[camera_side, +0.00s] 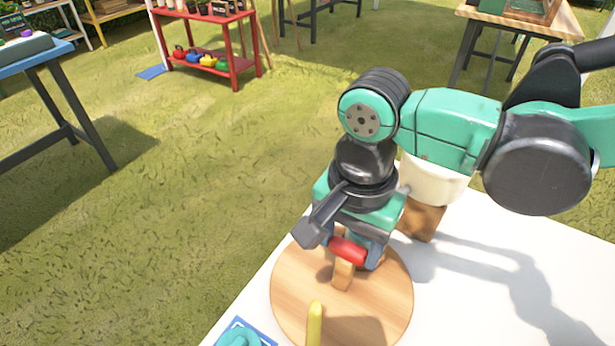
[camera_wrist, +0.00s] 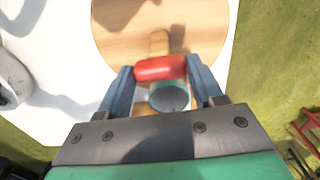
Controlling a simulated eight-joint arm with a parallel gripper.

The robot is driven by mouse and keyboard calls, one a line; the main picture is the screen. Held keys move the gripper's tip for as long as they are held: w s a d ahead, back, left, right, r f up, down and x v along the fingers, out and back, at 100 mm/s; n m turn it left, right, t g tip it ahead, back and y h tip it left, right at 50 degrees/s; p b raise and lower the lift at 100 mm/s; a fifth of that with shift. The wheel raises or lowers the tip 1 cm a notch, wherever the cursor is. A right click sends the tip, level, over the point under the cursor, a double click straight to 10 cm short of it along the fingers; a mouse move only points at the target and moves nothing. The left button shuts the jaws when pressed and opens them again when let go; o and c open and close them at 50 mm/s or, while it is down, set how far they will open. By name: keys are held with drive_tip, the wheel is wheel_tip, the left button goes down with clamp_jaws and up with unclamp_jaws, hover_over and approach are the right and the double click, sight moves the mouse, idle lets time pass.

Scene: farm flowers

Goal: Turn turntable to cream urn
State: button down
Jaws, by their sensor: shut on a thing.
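The turntable (camera_side: 385,305) is a round wooden disc on the white table; part of it also shows in the wrist view (camera_wrist: 112,35). A short wooden post on it carries a red handle (camera_side: 348,251), seen as a red bar in the wrist view (camera_wrist: 160,68). My gripper (camera_side: 346,252) is shut on the red handle, a blue finger at each end of it. A yellow pointer (camera_side: 314,325) is on the disc toward the bottom of the side view. The cream urn (camera_side: 432,182) stands beyond the disc, partly hidden by my arm, near a brown wooden block (camera_side: 421,220).
A teal object (camera_side: 238,338) on a blue and white piece is cut off at the bottom edge. The white table (camera_side: 480,290) is clear on the right apart from shadows. A red shelf (camera_side: 210,50) and other tables stand on the grass behind.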

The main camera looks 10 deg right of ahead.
drive_tip(key=shift+c, duration=0.6)
unclamp_jaws()
drive_tip(key=shift+r, duration=0.1)
drive_tip(key=shift+r, duration=2.75)
drive_tip(key=shift+f, duration=0.15)
wheel_tip(320, 180, down, 6)
drive_tip(key=shift+r, duration=0.15)
drive_tip(key=shift+r+n, duration=0.15)
drive_tip(key=shift+n, duration=1.05)
drive_tip(key=shift+r, duration=1)
